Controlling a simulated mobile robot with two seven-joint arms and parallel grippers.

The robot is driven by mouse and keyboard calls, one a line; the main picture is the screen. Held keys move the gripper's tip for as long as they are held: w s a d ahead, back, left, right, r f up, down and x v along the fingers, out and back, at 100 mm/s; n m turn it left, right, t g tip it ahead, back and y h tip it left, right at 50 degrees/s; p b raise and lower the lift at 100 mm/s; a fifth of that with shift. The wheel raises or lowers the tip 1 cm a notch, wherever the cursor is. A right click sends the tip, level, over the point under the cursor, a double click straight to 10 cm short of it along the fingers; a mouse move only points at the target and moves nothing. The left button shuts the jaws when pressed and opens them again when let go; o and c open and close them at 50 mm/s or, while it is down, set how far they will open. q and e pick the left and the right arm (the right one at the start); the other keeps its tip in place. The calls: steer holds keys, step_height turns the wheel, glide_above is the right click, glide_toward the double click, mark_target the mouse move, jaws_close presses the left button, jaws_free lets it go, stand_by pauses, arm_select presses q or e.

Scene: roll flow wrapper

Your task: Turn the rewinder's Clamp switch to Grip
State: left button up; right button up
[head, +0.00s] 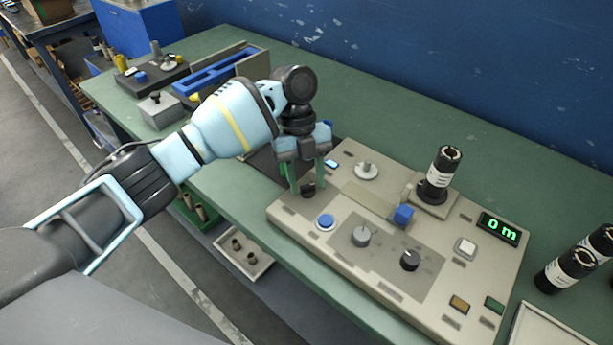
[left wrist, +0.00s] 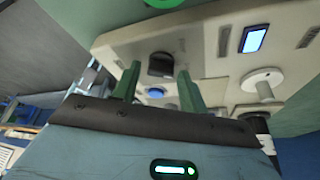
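The rewinder (head: 345,275) is a beige control box on the green bench. Near its left end a small dark knob (head: 308,191) sits below my left gripper; its label is unreadable, so I cannot tell if it is the Clamp switch. My left gripper (head: 308,181) points down over it, its two green fingers apart on either side. In the left wrist view the same dark knob (left wrist: 161,64) shows between and just beyond the open fingers (left wrist: 157,84), with visible gaps. My right gripper is out of view.
A blue button (head: 325,222) is close to the gripper. A black roll (head: 441,172) stands upright on the rewinder, near a blue block (head: 403,214). The display (head: 499,229) reads 0 m. More black rolls (head: 565,269) are at the right.

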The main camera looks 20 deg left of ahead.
arm_select(q)
steer(key=shift+o, duration=0.5)
steer(key=v, duration=0.7)
steer(key=shift+r, duration=0.35)
steer(key=shift+w+f, duration=0.1)
